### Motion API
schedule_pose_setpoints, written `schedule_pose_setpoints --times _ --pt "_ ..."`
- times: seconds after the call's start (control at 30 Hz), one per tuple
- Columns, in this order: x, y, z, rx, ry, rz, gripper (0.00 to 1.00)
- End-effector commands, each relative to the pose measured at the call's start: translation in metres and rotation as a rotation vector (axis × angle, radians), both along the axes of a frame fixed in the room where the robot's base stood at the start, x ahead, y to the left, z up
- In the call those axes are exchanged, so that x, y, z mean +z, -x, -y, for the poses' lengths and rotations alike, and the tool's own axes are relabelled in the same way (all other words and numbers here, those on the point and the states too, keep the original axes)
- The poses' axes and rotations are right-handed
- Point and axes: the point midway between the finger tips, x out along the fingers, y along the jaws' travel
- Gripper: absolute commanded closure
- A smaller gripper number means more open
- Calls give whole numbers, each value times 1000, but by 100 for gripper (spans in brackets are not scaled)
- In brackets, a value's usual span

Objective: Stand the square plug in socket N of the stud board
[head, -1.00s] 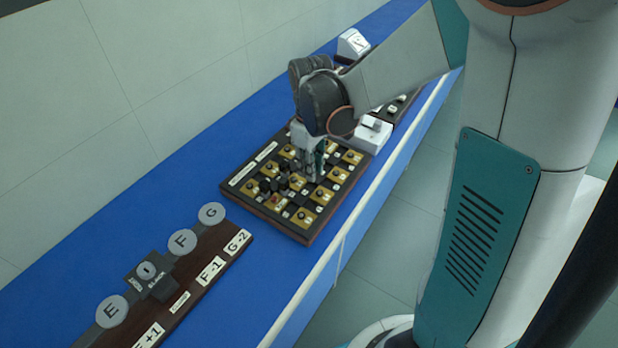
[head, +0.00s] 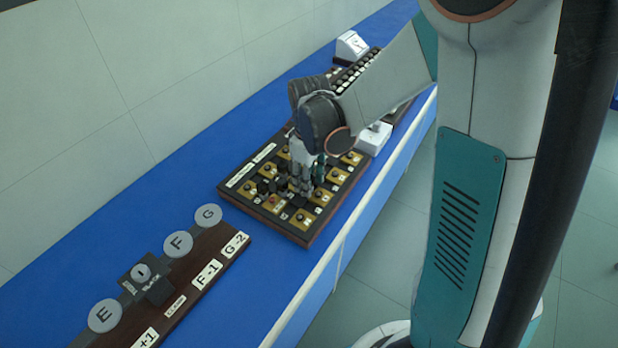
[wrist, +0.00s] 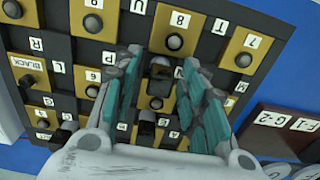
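The stud board (head: 306,240) is a dark panel with gold squares, round knobs and white letter labels. My gripper (head: 302,190) points down over its near right part. In the wrist view my gripper (wrist: 160,65) has its two teal-padded fingers spread, with gaps beside a small dark block (wrist: 160,68), which looks like the square plug. The block stands by a label that seems to read N (wrist: 179,72), partly covered by a finger. I cannot tell how deep it sits. Another dark block (wrist: 147,125) stands nearer the palm, between the fingers.
Several dark blocks stand on the board's left part. A brown rack (head: 215,262) with lettered discs lies at the front left. A white box (head: 374,139) and a keyed panel (head: 357,72) are behind. Bare blue bench (head: 130,220) lies left of the board.

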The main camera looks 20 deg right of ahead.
Motion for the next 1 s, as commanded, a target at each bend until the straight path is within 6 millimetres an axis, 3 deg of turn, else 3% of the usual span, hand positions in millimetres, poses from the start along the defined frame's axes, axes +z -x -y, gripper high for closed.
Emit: schedule_pose_setpoints --times 0.37,0.8,1.0 --pt "11 0 0 0 0 0 61" --pt "97 0 0 0 0 0 61" --pt "119 0 1 0 0 0 61"
